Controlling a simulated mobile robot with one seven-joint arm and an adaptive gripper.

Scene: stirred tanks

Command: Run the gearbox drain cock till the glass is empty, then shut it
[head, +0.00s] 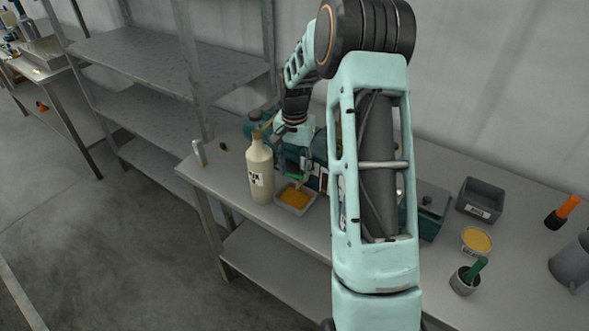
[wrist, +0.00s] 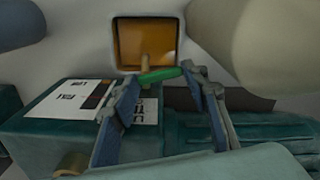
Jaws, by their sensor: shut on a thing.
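The teal gearbox (head: 313,180) stands on the bench, partly hidden behind my arm; its top with white labels fills the lower wrist view (wrist: 60,125). My gripper (head: 293,168) is at its front, with its two fingers closed on the green lever of the drain cock (wrist: 160,75). The brass spout (wrist: 145,62) shows beside the lever. A grey tray (head: 280,204) holding amber oil (wrist: 145,40) lies under the cock. I cannot make out the sight glass or its level in either view.
A cream bottle (head: 260,175) stands close to the left of the tray. To the right are a dark grey bin (head: 481,197), a tub of yellow stuff (head: 476,240), a cup with a green handle (head: 465,281) and a grey jug (head: 572,264). Shelves (head: 150,60) stand behind left.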

